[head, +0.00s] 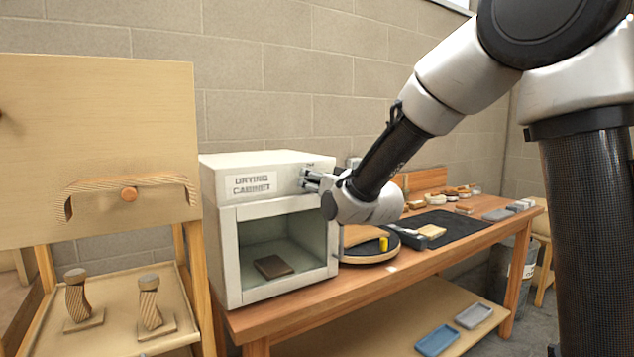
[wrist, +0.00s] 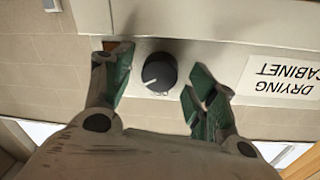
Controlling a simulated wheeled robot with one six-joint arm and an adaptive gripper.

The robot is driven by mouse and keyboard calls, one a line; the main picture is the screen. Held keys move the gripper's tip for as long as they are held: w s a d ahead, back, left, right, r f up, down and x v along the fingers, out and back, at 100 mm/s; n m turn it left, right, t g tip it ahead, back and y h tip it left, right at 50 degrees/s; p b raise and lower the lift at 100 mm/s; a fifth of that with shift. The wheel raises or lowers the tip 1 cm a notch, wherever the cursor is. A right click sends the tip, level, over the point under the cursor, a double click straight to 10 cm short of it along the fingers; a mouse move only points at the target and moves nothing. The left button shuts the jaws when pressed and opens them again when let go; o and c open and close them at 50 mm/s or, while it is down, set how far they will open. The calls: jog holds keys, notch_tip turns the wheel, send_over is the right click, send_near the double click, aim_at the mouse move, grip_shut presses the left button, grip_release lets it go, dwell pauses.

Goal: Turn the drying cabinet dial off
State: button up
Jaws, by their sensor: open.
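The drying cabinet (head: 216,250) is a white box with a glass-fronted chamber, at the left end of the wooden bench. Its label plate (head: 251,185) is on the upper front and also shows upside down in the wrist view (wrist: 288,78). The dial (wrist: 159,72) is a round black knob with a white pointer line, seen in the wrist view. My gripper (wrist: 158,88) is open, with one green-padded finger on each side of the dial and gaps between. In the head view my gripper (head: 308,180) is at the cabinet's upper right front and mostly hides the dial.
A dark flat piece (head: 273,266) lies inside the cabinet. A round turntable (head: 369,252) and a black mat (head: 447,226) are on the bench to the right. A wooden stand (head: 100,130) is at the left. Blue and grey trays (head: 437,340) lie on the lower shelf.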

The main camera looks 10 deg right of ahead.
jog(key=shift+w+a, duration=0.1)
jog(key=shift+w, duration=0.1)
jog(key=c, duration=1.1)
jog(key=shift+o, duration=0.2)
jog(key=shift+n, duration=2.9)
